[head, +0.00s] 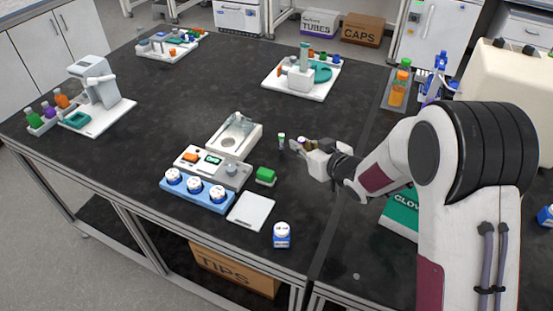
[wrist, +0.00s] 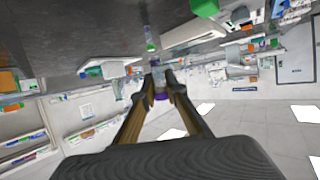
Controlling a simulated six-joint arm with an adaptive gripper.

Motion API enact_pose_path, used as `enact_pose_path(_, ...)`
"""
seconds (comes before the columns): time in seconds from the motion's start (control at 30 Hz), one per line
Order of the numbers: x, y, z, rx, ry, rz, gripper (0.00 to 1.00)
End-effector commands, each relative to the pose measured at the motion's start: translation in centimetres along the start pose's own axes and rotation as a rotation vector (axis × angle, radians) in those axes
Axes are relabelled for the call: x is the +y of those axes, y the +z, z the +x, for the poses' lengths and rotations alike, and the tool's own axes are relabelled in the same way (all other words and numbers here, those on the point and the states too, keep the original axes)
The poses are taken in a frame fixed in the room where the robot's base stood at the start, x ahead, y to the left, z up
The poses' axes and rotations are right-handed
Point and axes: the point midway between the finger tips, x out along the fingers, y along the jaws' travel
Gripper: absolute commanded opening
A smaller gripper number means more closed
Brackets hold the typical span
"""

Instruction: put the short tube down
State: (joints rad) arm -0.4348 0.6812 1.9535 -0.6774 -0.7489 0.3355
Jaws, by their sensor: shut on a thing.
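My gripper (head: 297,146) is shut on a short tube, low over the dark bench in the head view. In the wrist view, which is upside down, the short tube (wrist: 160,96) shows a purple cap between the fingertips (wrist: 160,86). Its body is mostly hidden by the fingers, and I cannot tell whether its base touches the bench. A green-capped tube (head: 281,141) stands just left of the fingertips in the head view, and also shows beyond them in the wrist view (wrist: 151,46).
A white pad (head: 250,210) and a white-capped bottle (head: 282,236) are in front.

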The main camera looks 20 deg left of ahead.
Motion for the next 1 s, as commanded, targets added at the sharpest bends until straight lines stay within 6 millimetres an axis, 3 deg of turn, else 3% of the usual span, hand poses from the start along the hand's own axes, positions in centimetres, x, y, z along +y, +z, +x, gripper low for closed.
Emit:
enact_pose_path(0.5,0.0,5.1,2.1,-0.002,0.0,0.001,0.06)
enact_pose_path(1.0,0.0,5.7,2.3,-0.001,0.0,0.001,0.06)
